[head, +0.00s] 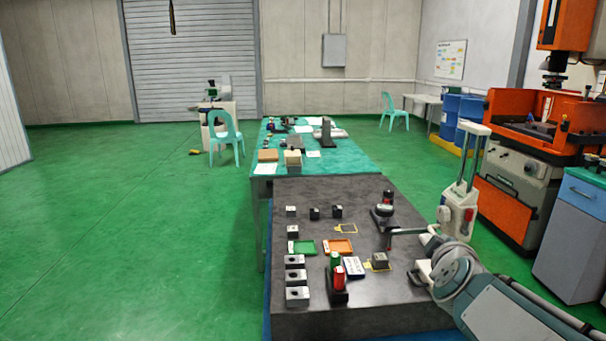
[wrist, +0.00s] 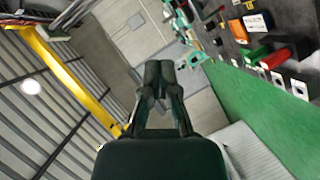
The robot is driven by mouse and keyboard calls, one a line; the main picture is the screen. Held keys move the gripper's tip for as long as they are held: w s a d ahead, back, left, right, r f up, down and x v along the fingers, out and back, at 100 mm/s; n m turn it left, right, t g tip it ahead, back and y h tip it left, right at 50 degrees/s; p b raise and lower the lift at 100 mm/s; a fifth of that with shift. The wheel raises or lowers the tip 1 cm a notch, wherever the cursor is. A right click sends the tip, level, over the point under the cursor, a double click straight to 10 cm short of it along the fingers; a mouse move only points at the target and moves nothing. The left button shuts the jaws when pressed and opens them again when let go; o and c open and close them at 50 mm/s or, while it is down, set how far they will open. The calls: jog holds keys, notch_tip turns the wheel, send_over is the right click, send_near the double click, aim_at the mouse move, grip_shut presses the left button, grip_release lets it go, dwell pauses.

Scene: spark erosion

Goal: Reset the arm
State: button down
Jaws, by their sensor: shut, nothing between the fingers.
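My gripper (wrist: 160,68) shows in the middle of the wrist view. Its two dark fingers meet at their tips, with nothing between them. It points past the tables toward the far wall and shutter, clear of the parts. In the head view my arm comes in from the lower right and its folded links stand over the right edge of the dark table (head: 350,194); I cannot clearly make out the fingers there.
The dark table holds a row of grey blocks (head: 297,294), green (head: 303,246) and orange (head: 338,246) trays, and a red cylinder (head: 339,279). A green-topped table (head: 340,167) stands behind. An orange machine (head: 508,210) is at right. Open green floor lies left.

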jog(key=s+a+f+m+g+y, duration=0.3)
jog(key=s+a+f+y, duration=0.15)
jog(key=s+a, duration=0.5)
jog(key=s+a+f+m+g, duration=0.2)
jog(key=s+f+m, duration=0.1)
jog(key=s, duration=0.3)
jog(key=s+a+f+m+g, duration=0.1)
jog(key=s+f+m+g, duration=0.1)
jog(key=s, duration=0.4)
jog(key=shift+s+a+f+m+g, duration=0.25)
jog(key=shift+a+f+m+g, duration=0.15)
jog(key=shift+f+g, duration=0.35)
jog(key=shift+d, duration=0.25)
jog(key=shift+a, duration=0.15)
